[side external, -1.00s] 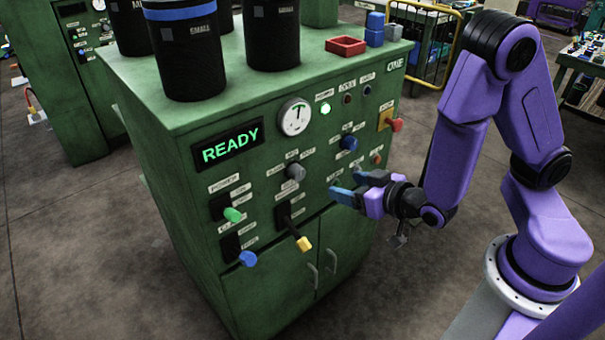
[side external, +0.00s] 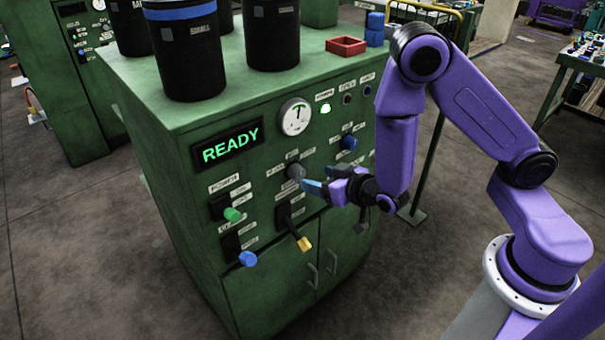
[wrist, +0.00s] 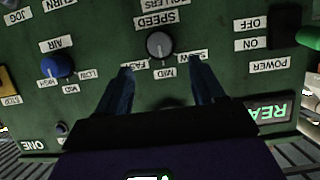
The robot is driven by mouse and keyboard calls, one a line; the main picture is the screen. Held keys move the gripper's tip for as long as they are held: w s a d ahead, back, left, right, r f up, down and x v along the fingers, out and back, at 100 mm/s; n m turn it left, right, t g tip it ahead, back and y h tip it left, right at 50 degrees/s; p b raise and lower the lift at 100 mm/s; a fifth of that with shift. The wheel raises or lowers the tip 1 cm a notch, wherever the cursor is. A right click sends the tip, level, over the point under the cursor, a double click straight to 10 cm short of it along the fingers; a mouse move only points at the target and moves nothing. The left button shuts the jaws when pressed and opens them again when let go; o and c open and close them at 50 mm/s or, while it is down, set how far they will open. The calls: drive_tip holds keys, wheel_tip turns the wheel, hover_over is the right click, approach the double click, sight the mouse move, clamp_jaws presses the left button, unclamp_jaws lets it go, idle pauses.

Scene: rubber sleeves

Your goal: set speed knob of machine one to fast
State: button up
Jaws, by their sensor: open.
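The machine marked ONE (side external: 160,240) is a green cabinet with controls on its front. Its grey round speed knob (side external: 295,171) sits below the dial. In the wrist view the speed knob (wrist: 160,45) shows under a SPEED label, with labels reading FAST, MID and SLOW around it. I cannot tell clearly which label its pointer faces. My gripper (side external: 314,189) is open in front of the panel, just right of and below the knob. In the wrist view, my gripper's fingers (wrist: 160,75) are spread to either side of the knob, with nothing between them gripped.
A blue air knob (side external: 348,143) is to the right. A yellow-tipped lever (side external: 303,243) is below, and green (side external: 233,214) and blue (side external: 247,259) handles are lower left. A READY display (side external: 230,143) is lit. Black canisters and a red tray (side external: 346,46) stand on top.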

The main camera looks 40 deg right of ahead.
sight(301, 174)
drive_tip(key=x, duration=0.7)
drive_tip(key=shift+w+f, duration=0.2)
drive_tip(key=shift+w, duration=0.1)
drive_tip(key=shift+c, duration=0.3)
drive_tip(key=c, duration=1)
